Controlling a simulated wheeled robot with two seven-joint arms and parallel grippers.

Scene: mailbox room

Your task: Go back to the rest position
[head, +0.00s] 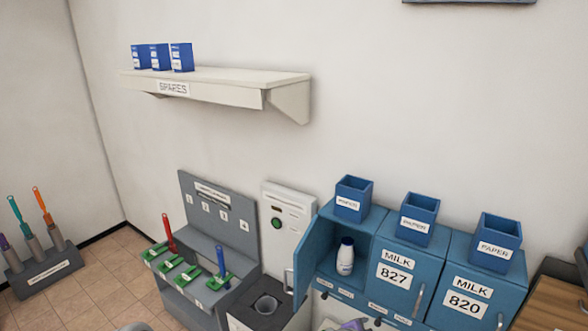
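Neither of my grippers shows clearly in the head view. A grey rounded shape (135,327) is cut off by the bottom edge, and I cannot tell what it is. The left milk box, labelled 827 (396,272), is shut. The milk box labelled 820 (466,303) is shut. Left of them a blue box (325,237) stands open with its door swung out to the left. A white bottle (345,257) with a dark cap stands upright inside it.
Small open blue bins (353,199) sit on top of the boxes. A shelf labelled SPARES (225,83) holds blue cartons (160,57). A grey rack (215,225) holds red and blue tools. A white dispenser (284,229) stands beside it.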

